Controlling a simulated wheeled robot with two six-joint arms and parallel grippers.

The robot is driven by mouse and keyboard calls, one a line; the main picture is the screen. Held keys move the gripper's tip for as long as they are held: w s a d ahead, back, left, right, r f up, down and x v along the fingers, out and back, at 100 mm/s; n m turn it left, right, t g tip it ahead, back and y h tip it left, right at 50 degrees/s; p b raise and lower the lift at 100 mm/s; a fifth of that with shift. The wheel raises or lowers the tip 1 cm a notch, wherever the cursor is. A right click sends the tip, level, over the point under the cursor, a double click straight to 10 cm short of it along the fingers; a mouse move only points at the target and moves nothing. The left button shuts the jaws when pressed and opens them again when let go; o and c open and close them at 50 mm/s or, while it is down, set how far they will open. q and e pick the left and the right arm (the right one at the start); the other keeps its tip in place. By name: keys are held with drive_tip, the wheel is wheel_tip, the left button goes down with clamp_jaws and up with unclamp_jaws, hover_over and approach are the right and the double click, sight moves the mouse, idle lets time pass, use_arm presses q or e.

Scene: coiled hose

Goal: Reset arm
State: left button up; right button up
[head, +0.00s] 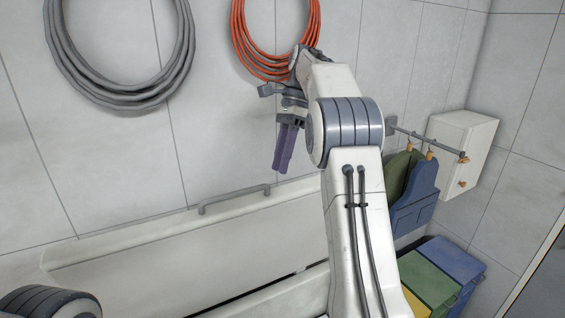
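My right gripper (285,150) hangs with its purple fingers pointing down, in front of the tiled wall and just below the orange coiled hose (241,45). The fingers overlap from this angle, so the gap between them is hidden. Nothing shows hanging from them. The orange hose hangs in a loop at the top of the view; its top is cut off, and my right wrist covers its lower right part. A grey coiled hose (115,100) hangs at the upper left, well apart from the gripper. My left gripper is out of view.
A white tub or basin (190,260) with a grab bar (235,198) runs along the wall below. At the right are a white cabinet (462,145), a rail (425,137) with hanging cloths (415,195), and coloured boxes (445,270). The wall's middle left is clear.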

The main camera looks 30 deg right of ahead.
drive_tip(key=shift+s+d+r, duration=0.1)
drive_tip(key=shift+d, duration=0.05)
idle(0.4)
drive_tip(key=s+a+f+n+h+b, duration=0.1)
drive_tip(key=s+a+f+n+b, duration=0.4)
drive_tip(key=a, duration=0.5)
drive_tip(key=s+a+f+n+h+b, duration=0.1)
drive_tip(key=s+a+f+n+b, duration=0.1)
drive_tip(key=a+f+n, duration=0.75)
drive_tip(key=s+a+f+n+t+b, duration=0.1)
drive_tip(key=s+a+f+n+b, duration=0.2)
drive_tip(key=s+f+n, duration=0.3)
drive_tip(key=s+a+f+n+t+h+b, duration=0.1)
drive_tip(key=s+a+f+n+b, duration=0.2)
drive_tip(key=s, duration=1.1)
wheel_tip(320, 180, down, 7)
drive_tip(key=n, duration=0.3)
drive_tip(key=shift+a+h+b, duration=0.3)
